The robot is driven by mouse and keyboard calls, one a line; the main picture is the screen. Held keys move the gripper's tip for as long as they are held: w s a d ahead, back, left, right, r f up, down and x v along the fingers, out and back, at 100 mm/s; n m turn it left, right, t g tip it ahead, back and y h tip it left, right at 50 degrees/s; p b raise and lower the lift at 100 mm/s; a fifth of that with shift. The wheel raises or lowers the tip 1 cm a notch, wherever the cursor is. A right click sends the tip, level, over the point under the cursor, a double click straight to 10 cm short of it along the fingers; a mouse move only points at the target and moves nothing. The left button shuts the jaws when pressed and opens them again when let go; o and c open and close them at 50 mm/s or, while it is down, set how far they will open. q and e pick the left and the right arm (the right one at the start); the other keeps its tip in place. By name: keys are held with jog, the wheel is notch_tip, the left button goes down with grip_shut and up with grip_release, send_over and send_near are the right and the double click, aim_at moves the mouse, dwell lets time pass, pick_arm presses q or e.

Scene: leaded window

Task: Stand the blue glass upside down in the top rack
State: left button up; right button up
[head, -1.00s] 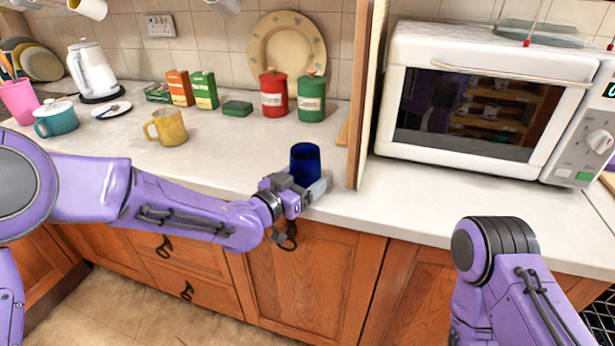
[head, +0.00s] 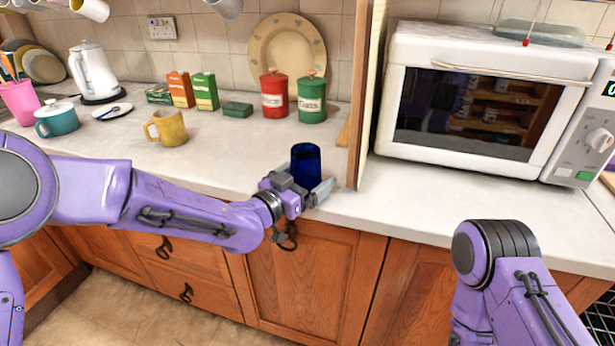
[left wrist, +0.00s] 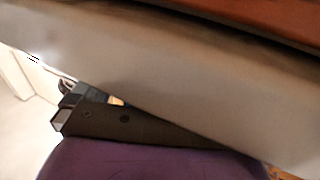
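The dark blue glass (head: 306,161) stands on the front edge of the white counter in the head view, just left of the wooden upright panel. My left gripper (head: 302,190) is at its lower part, with the grey fingers low around its near side. Part of the glass base is hidden by the gripper. I cannot tell whether the fingers press on the glass or are still apart from it. The left wrist view shows a dark gripper part (left wrist: 125,122) and a broad pale surface, but no clear glass. My right gripper is out of view. No rack can be made out.
A wooden panel (head: 364,100) rises close to the right of the glass. A white microwave (head: 490,100) stands beyond it. A yellow mug (head: 170,128), red canister (head: 273,95) and green canister (head: 312,98) stand behind and left.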

pick_arm(q)
jog(key=shift+s+a+f+g, duration=0.15)
jog(key=shift+s+f, duration=0.1)
jog(key=shift+f, duration=0.3)
jog(key=shift+s+d+f+g, duration=0.1)
jog(key=shift+s+f+g, duration=0.1)
jog(key=shift+f, duration=0.35)
jog(key=r+b+v, duration=0.1)
jog(key=v, duration=0.9)
jog(key=shift+r, duration=0.2)
